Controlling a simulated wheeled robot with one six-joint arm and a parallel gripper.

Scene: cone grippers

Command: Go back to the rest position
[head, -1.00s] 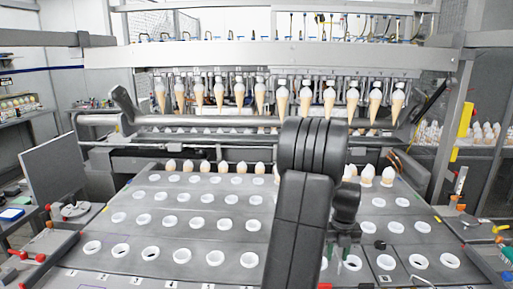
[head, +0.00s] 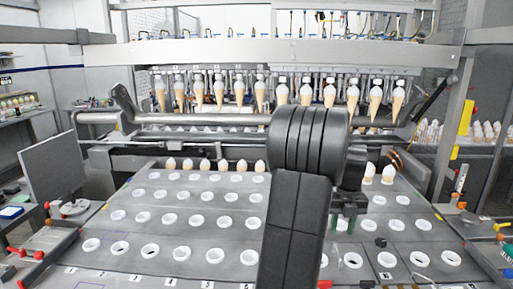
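My gripper (head: 345,222) hangs above the right part of the holed grey plate (head: 180,228), partly behind my dark arm. It is small and dark here, and I cannot tell whether its fingers are apart; no cone shows in it. A row of white-topped cones (head: 221,90) hangs point down from the machine's upper bar. Another row of cones (head: 204,166) stands in the plate's far row of rings, to the left of my arm, with a few more cones (head: 387,174) to the right. My arm hides the middle of the plate.
The plate has rows of white, mostly empty rings (head: 150,251). A small black piece (head: 380,242) lies on its right part. Metal rails (head: 190,118) cross behind the plate, under the hanging cones. A grey panel (head: 54,167) stands at the left.

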